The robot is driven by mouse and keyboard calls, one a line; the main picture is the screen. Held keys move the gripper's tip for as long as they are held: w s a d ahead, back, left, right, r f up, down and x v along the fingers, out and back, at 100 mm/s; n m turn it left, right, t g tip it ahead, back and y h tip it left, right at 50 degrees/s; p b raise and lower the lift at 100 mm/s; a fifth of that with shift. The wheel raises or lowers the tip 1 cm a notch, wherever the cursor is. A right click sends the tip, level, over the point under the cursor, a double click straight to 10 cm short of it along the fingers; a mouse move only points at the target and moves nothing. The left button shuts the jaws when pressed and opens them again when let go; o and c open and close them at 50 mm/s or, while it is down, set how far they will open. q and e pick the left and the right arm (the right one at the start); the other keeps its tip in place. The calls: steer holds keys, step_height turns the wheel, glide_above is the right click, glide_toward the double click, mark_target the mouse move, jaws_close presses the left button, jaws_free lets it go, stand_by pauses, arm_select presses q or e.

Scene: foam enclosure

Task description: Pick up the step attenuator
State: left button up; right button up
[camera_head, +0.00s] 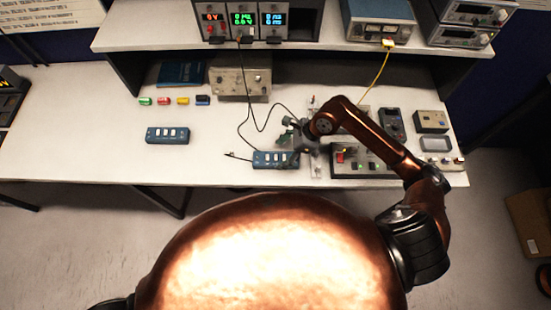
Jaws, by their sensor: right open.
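Two small blue boxes with rows of white switches lie on the white bench, and both look like a step attenuator. One blue box (167,136) lies alone on the left part of the bench. The other blue box (268,160) lies near the front edge at the middle, with a dark cable beside it. My right gripper (287,142) is open, just above and behind the right end of this second box. The gripper and wrist are small and dark here, so I cannot tell whether they touch it. My left gripper is not in view.
A metal instrument box (240,83) stands under the shelf, beside several small coloured parts (183,101). A dark panel with knobs (365,161) lies right of my gripper. A yellow cable (378,72) hangs from the shelf. The bench's left part is mostly clear.

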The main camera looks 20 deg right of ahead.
mark_target(277, 157)
steer(key=shift+p+x, duration=0.3)
steer(key=shift+x, duration=2)
steer(key=shift+s+d+f, duration=0.1)
steer(key=shift+s, duration=0.1)
steer(key=c, duration=1.6)
steer(key=shift+c, duration=0.3)
